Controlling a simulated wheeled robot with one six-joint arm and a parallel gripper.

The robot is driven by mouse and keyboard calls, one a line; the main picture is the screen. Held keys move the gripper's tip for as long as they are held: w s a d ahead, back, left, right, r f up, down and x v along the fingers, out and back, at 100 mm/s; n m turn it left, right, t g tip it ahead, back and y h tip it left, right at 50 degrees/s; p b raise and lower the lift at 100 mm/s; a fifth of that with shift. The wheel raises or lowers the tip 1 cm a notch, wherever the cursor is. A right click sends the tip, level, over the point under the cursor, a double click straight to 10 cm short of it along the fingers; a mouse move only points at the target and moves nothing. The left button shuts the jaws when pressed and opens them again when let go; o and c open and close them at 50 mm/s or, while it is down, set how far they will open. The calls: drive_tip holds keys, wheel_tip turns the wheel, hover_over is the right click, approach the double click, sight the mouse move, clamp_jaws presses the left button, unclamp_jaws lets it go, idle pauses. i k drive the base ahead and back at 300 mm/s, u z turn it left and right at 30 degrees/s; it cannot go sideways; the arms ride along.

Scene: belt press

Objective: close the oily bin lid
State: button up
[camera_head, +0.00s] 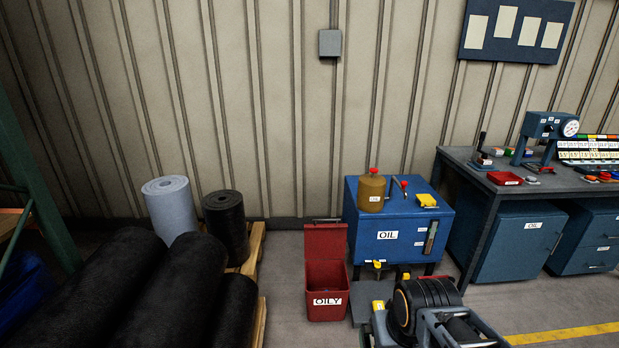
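The red oily bin (327,283) stands on the floor a little right of the middle, with a white OILY label on its front. Its red lid (325,241) is open and stands up at the back of the bin. The bin's mouth faces up and looks dark inside. Dark and grey machine parts, which seem to be my own arm, show at the bottom edge, right of the bin and apart from it. I cannot make out gripper fingers there.
A blue OIL cabinet (392,235) with a brown can (371,193) stands close right of the bin. Black rolls (150,295) and a pallet (256,250) stand left. A workbench (480,195) stands farther right. Some bare floor shows in front of the bin.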

sight(322, 241)
drive_tip(key=z, duration=0.1)
drive_tip(key=i, duration=0.75)
drive_tip(key=u, duration=0.3)
drive_tip(key=i, duration=1.4)
drive_tip(key=u, duration=0.65)
